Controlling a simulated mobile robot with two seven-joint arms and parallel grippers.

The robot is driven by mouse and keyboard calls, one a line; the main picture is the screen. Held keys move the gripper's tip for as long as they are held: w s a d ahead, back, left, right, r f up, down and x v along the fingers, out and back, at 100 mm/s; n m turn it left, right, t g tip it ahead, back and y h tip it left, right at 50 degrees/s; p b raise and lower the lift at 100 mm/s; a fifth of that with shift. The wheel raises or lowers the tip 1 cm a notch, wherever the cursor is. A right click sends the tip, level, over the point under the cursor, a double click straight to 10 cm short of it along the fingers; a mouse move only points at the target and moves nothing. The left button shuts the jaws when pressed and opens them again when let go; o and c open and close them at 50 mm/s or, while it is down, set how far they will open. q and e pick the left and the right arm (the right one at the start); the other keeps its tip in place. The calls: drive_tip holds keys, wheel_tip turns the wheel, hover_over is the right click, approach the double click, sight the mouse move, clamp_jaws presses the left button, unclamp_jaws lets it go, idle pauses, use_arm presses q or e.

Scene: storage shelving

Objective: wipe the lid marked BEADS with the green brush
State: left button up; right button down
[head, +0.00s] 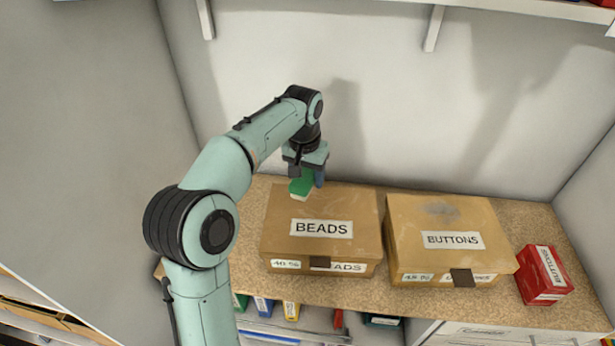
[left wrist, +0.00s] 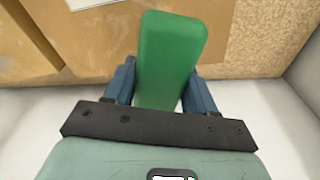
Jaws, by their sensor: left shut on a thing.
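The box with the lid marked BEADS (head: 345,212) stands on the shelf, left of the box marked BUTTONS. The green brush (head: 301,185) has a green back and a pale underside. My left gripper (head: 306,172) is shut on the brush and holds it at the back edge of the BEADS lid. I cannot tell whether the brush touches the lid. In the left wrist view the brush (left wrist: 170,55) sits between the blue fingers (left wrist: 160,88), with the cardboard lid (left wrist: 85,40) behind it. My right gripper is not in view.
The BUTTONS box (head: 450,215), with a dark smudge on its lid, stands close on the right. A small red box (head: 544,274) is further right. The back wall (head: 400,120) rises behind the boxes, and a shelf (head: 500,10) hangs above.

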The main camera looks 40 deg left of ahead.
use_arm(q)
drive_tip(key=shift+w, duration=0.1)
drive_tip(key=shift+r, duration=1.5)
